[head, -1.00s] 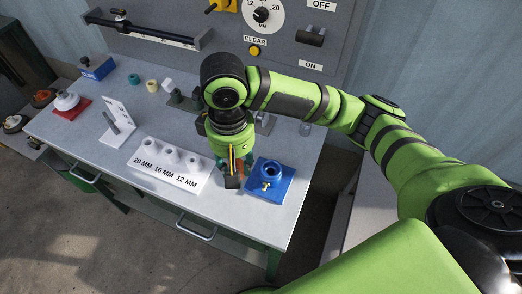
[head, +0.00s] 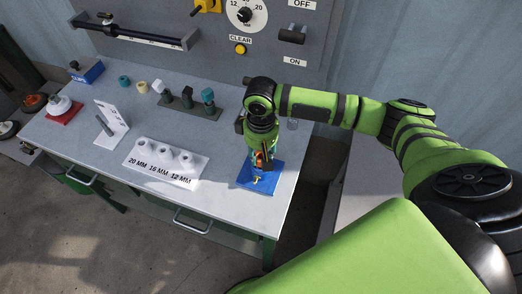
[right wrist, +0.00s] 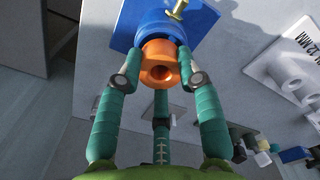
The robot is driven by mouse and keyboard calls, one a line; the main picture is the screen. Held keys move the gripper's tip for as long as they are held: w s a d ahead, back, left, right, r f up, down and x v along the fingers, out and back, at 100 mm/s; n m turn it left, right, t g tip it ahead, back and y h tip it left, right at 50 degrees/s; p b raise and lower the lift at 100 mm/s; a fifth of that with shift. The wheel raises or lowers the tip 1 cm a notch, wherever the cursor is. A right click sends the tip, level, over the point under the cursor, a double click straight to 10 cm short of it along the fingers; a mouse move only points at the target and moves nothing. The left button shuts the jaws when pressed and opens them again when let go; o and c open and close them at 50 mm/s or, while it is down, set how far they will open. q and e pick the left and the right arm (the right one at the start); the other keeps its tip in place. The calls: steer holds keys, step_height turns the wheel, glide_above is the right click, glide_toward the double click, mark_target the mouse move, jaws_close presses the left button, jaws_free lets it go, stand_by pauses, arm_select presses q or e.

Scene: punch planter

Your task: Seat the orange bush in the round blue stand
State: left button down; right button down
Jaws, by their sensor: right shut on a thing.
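The orange bush (right wrist: 160,62) is a short ring with a central hole, held between the fingers of my right gripper (right wrist: 160,75). In the head view the bush (head: 260,156) shows as a small orange patch at the tips of the right gripper (head: 259,160). The round blue stand (right wrist: 150,28) lies directly beyond the bush in the wrist view, and its square blue base (head: 270,180) shows under the gripper in the head view. The gripper hides most of the round part. I cannot tell whether the bush touches the stand. My left gripper is out of view.
A white block with several pegs (head: 165,160), marked 20, 16 and 12 MM, stands left of the blue stand. A dark green rack (head: 190,105) stands behind. A small brass-coloured screw (right wrist: 178,9) sticks out of the stand. The bench's right edge is close to the stand.

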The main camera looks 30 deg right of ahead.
steer(key=shift+f, duration=0.1)
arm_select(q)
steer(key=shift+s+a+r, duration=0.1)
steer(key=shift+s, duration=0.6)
arm_select(e)
steer(key=shift+f, duration=0.55)
steer(key=c, duration=0.8)
jaws_free()
arm_select(q)
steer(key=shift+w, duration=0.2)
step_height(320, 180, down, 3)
steer(key=b, duration=0.2)
steer(key=shift+b, duration=0.35)
arm_select(e)
step_height(320, 180, up, 13)
steer(key=shift+r, duration=0.1)
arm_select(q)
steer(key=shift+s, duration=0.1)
